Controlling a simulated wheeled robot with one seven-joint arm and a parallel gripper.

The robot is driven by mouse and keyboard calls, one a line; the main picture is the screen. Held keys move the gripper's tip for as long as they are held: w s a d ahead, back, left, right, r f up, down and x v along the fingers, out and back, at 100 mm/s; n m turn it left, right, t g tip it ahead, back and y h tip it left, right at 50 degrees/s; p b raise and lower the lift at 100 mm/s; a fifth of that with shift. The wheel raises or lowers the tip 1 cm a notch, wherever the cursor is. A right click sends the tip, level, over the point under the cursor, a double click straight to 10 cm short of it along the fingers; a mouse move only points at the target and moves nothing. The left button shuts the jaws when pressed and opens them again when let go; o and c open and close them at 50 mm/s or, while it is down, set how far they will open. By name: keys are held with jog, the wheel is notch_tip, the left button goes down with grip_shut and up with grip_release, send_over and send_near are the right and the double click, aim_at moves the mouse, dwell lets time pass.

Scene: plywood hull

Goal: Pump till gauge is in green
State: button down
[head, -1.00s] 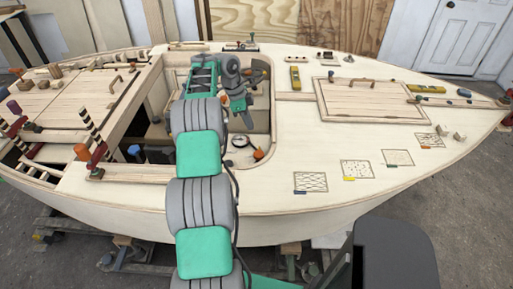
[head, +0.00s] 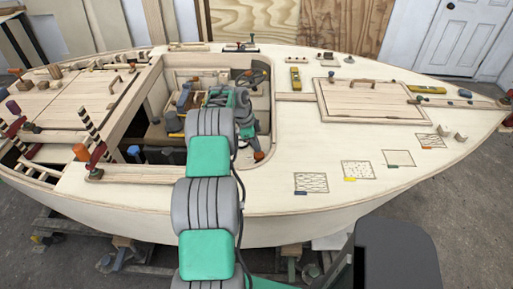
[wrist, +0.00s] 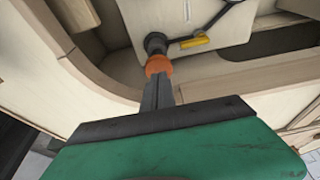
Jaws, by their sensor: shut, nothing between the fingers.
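An orange knob (head: 259,155) on a dark post sits at the front right corner of the cockpit opening. In the wrist view the orange knob (wrist: 158,65) is just beyond my fingertips, with the dark post (wrist: 155,43) behind it. My gripper (wrist: 159,80) is shut and empty, its fingers pointing at the knob; touching or just short of it, I cannot tell. In the head view my gripper (head: 255,147) is right above the knob. The gauge is hidden behind my arm in the head view, so I cannot read its needle.
A yellow-handled piece (wrist: 193,42) lies beside the post. The cockpit's curved wooden rim (wrist: 80,60) is close on the left of my gripper. Clamps with striped posts (head: 92,130) stand left of the cockpit. A hatch (head: 370,100) lies on the right deck.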

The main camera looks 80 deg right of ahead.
aim_at(256, 154)
jog(key=shift+f, duration=0.8)
notch_tip(256, 154, down, 4)
jog(key=b, duration=0.4)
jog(key=shift+f, duration=0.2)
jog(key=shift+a+r, duration=0.15)
jog(key=s+d+p+v, duration=0.1)
jog(key=v, duration=1.3)
jog(key=shift+a+r, duration=0.15)
jog(key=shift+r, duration=0.15)
